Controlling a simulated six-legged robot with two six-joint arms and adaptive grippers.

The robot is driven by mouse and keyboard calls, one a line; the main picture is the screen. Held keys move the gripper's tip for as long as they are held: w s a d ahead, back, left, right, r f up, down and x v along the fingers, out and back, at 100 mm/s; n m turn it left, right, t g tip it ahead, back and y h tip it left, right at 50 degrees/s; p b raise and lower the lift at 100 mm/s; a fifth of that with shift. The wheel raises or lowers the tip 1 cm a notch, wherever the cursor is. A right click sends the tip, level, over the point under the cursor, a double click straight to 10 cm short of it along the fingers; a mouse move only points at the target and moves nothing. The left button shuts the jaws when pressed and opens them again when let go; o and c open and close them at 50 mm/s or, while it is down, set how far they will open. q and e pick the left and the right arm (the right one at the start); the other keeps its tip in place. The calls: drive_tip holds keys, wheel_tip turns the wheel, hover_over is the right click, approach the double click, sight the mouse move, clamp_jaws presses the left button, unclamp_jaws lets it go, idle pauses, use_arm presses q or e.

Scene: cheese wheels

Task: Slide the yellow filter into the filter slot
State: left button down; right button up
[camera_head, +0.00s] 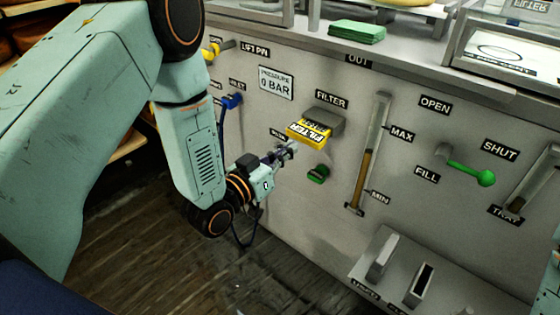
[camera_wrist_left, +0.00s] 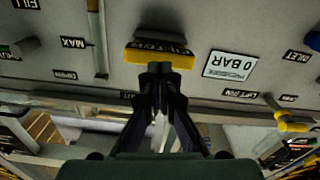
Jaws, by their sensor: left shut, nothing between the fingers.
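The yellow filter (camera_head: 308,131), with black lettering, sits at the front of the grey filter slot (camera_head: 326,117) below the FILTER label, with its yellow end sticking out. It also shows in the left wrist view (camera_wrist_left: 160,60), just beyond the fingertips. My left gripper (camera_head: 291,148) is shut and empty, close in front of the filter and slightly below it; I cannot tell whether the tips touch it. In the left wrist view the shut fingers (camera_wrist_left: 160,69) overlap the filter's near edge. How deep the filter sits is hidden. My right gripper is out of view.
A green knob (camera_head: 318,174) is just below the filter. A gauge tube (camera_head: 368,155) and a green-ended lever (camera_head: 470,172) are to the right, a blue valve (camera_head: 232,101) to the left. A ledge with upright holders (camera_head: 382,257) juts out lower right.

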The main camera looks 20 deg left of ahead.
sight(301, 140)
use_arm(q)
drive_tip(key=shift+x, duration=1)
drive_tip(key=shift+b+x, duration=0.4)
drive_tip(key=shift+x, duration=1.05)
drive_tip(key=shift+p+v, duration=0.65)
drive_tip(key=shift+v, duration=0.85)
drive_tip(key=v, duration=1.2)
drive_tip(key=shift+w, duration=0.1)
